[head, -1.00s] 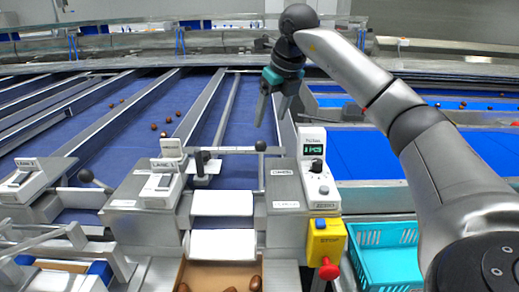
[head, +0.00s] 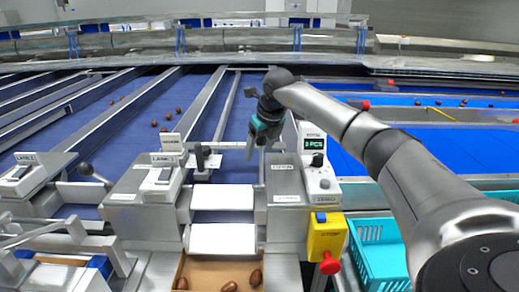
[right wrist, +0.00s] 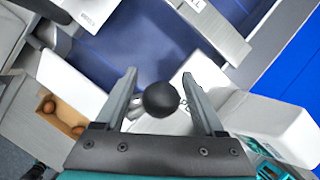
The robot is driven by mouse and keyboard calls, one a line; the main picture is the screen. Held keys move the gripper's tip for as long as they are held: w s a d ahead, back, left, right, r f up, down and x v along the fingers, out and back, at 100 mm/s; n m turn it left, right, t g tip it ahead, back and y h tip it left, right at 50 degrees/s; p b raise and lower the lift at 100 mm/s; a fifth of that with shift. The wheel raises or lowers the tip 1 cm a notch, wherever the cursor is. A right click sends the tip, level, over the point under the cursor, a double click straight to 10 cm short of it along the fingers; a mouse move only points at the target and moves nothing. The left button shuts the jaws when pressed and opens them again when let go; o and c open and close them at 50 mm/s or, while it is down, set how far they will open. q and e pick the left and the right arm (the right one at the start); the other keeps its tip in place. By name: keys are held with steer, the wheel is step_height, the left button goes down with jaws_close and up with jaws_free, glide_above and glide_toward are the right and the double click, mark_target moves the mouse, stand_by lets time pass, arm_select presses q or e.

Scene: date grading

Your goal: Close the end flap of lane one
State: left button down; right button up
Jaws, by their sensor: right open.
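The lane one end has a label box marked LANE 1 (head: 160,178) and a horizontal bar (head: 225,146) across the blue belt (head: 232,172). The round black lever knob (right wrist: 160,98) shows in the right wrist view between my right gripper's fingers; in the head view my gripper hides it. My right gripper (head: 258,152) is open, pointing down over the right end of the bar. Its fingers (right wrist: 160,100) stand either side of the knob with gaps, not closed on it. Whether the flap is open or shut I cannot tell. My left gripper is not in view.
Two white plates (head: 222,198) lie below the lane end, above a box (head: 195,268) with several dates. A counter unit (head: 316,165) and a yellow stop box (head: 326,235) stand close to the right.

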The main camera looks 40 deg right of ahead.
jaws_close()
stand_by(0.6)
stand_by(0.8)
